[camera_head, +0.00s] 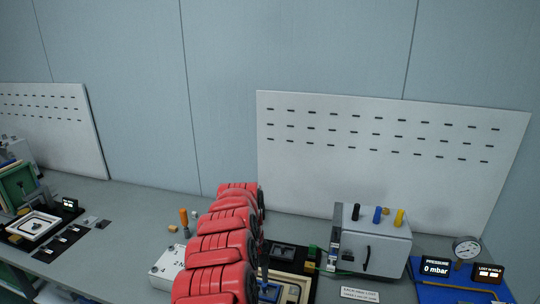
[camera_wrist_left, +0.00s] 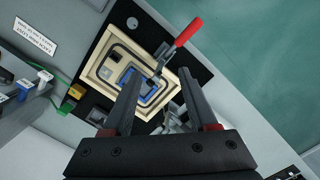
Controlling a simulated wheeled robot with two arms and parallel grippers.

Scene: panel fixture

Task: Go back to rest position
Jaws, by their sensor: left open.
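My left arm, with red covers, rises from the bottom middle of the head view. My left gripper (camera_wrist_left: 160,82) shows in the wrist view with its two dark fingers apart and nothing seen between them. Behind the fingertips is a beige panel fixture (camera_wrist_left: 100,68) with a dark seal line and a blue inner part (camera_wrist_left: 125,78). A clamp with a red handle (camera_wrist_left: 188,32) stands over it. In the head view the fixture (camera_head: 308,288) is partly hidden behind my arm. My right gripper is in neither view.
A grey box (camera_head: 375,245) with black, blue and yellow plugs stands right of the fixture. A pressure gauge (camera_head: 467,248) and displays sit on a blue mat (camera_head: 440,291) farther right. A white numbered block (camera_head: 168,268) is left of my arm. A pegboard (camera_head: 390,175) stands behind.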

